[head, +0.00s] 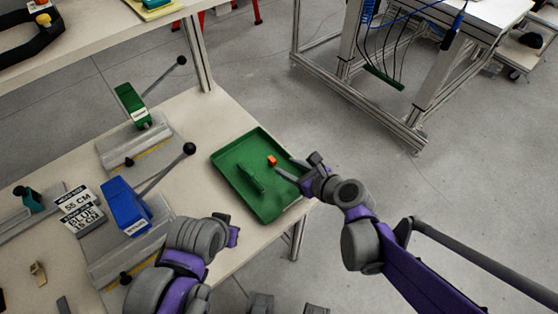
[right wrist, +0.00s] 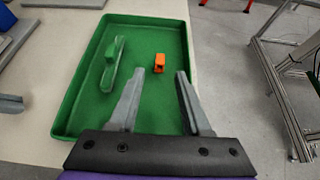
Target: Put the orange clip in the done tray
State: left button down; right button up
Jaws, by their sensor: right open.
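The orange clip (head: 272,160) lies in the green tray (head: 222,154), toward its right side. In the right wrist view the orange clip (right wrist: 159,63) lies on the floor of the green tray (right wrist: 183,30), beyond and between my fingertips. My right gripper (head: 284,171) is open over the tray's right side; its two fingers (right wrist: 160,76) are apart and hold nothing. My left arm comes in at the bottom of the head view, and its gripper end (head: 233,233) is left of the tray; its fingers cannot be made out.
A green part (head: 251,178) lies in the tray left of the clip. A blue device (head: 126,207) and a green device (head: 132,106), each with a lever, stand on the table at left. Small cards (head: 78,210) lie by the blue one. Open floor is beyond the table's right edge.

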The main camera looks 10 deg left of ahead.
jog(key=v, duration=0.5)
jog(key=shift+s+d, duration=0.1)
jog(key=shift+d, duration=0.05)
jog(key=s+d+f+n+g+h, duration=0.1)
jog(key=s+d+f+n+h, duration=0.1)
jog(key=s+d+n+h, duration=0.2)
jog(key=s+d+f+n+g+h, duration=0.1)
jog(key=s+d+n+h, duration=0.4)
jog(key=s+d+n, duration=0.6)
jog(key=d+f+n, duration=0.1)
jog(key=d+n, duration=0.4)
jog(key=n, duration=0.5)
jog(key=shift+s+d+f+n+g+h, duration=0.25)
jog(key=shift+d+f+n+g+h, duration=0.05)
jog(key=shift+d+f, duration=0.1)
jog(key=shift+s, duration=0.1)
